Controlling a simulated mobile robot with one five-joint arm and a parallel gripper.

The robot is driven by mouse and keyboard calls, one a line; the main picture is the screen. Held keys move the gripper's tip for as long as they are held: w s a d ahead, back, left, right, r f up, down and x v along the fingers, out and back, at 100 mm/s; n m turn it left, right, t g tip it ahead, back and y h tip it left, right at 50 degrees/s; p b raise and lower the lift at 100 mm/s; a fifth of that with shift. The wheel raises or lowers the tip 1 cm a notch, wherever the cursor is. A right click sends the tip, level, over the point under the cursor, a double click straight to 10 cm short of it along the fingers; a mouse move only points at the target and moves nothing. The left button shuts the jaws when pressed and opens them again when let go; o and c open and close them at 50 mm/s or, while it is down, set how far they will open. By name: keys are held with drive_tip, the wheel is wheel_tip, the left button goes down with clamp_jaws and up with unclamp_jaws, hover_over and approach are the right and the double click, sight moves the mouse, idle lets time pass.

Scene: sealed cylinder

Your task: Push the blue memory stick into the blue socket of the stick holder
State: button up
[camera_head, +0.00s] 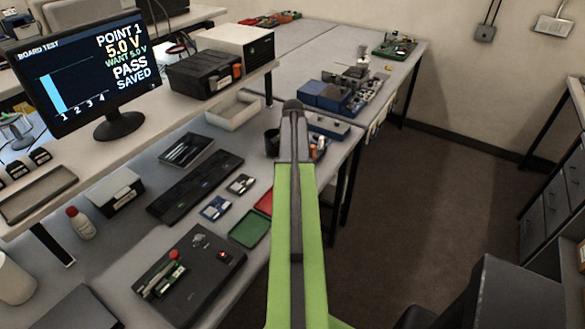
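My green arm (297,240) reaches up the middle of the view to a dark rounded end. My gripper itself does not show; no fingers can be made out. A small blue piece with pale and dark parts (216,208) lies on the grey bench left of my arm. A similar small dark and pale piece (240,184) lies just behind it. I cannot tell whether either is the memory stick or the stick holder. No blue socket can be made out for certain. Part of the bench is hidden behind my arm.
A black test box (204,281) with a red knob stands at the front left. Green (250,229) and red (265,202) trays lie beside my arm. A long black panel (195,187) lies farther left. A monitor (82,75) stands on the shelf. Open floor (440,180) lies right.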

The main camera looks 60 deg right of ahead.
clamp_jaws()
idle(1.5)
drive_tip(key=shift+r+p, duration=3.05)
drive_tip(key=shift+f, duration=0.1)
